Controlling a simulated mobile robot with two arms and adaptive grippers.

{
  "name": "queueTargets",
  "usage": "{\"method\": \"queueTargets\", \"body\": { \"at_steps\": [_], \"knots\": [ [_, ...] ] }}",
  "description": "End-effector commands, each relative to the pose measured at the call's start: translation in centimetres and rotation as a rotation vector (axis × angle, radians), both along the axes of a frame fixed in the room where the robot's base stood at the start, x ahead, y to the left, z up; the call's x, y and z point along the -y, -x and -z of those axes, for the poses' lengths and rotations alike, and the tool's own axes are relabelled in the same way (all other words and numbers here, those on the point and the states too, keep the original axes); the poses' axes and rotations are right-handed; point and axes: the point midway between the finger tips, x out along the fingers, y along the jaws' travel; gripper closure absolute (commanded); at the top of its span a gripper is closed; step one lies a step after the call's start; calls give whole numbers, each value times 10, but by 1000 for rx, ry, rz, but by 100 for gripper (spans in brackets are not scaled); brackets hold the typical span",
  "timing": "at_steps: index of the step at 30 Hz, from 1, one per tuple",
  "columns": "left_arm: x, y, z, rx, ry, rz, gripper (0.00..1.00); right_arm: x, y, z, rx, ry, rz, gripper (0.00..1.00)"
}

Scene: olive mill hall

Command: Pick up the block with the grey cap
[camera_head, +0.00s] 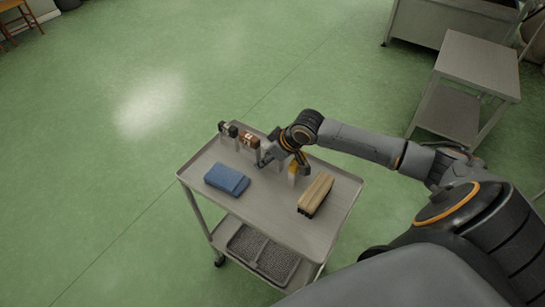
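Several small blocks with pale bodies stand along the far side of a metal cart (275,215). One has a dark, near-black or dark grey cap (229,130), and one beside it has a brown cap (250,140). A block with a yellow-orange cap (293,168) stands close to my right gripper. My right gripper (283,163) is low over the cart, its fingers spread apart, right of the brown-capped block. It hides part of the cart top, and I cannot clearly make out a grey-capped block there. My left gripper is out of view.
A folded blue cloth (226,179) lies at the cart's left, and a wooden brush-like item (315,194) at its right. A grey side table (478,62) stands upper right.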

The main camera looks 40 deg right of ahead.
Motion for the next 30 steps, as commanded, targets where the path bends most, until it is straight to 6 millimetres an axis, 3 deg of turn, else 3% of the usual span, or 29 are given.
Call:
{"method": "queueTargets", "body": {
  "at_steps": [1, 6, 20, 30],
  "knots": [
    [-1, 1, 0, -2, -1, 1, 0, 0, 0, 0, 0, 0, 0, 67],
    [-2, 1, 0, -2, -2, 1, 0, 0, 0, 0, 0, 0, 1, 100],
    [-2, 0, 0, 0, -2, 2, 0, 0, -1, -8, 5, -2, 0, 100],
    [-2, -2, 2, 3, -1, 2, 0, 1, -1, -59, 8, 1, 0, 100]
  ]
}}
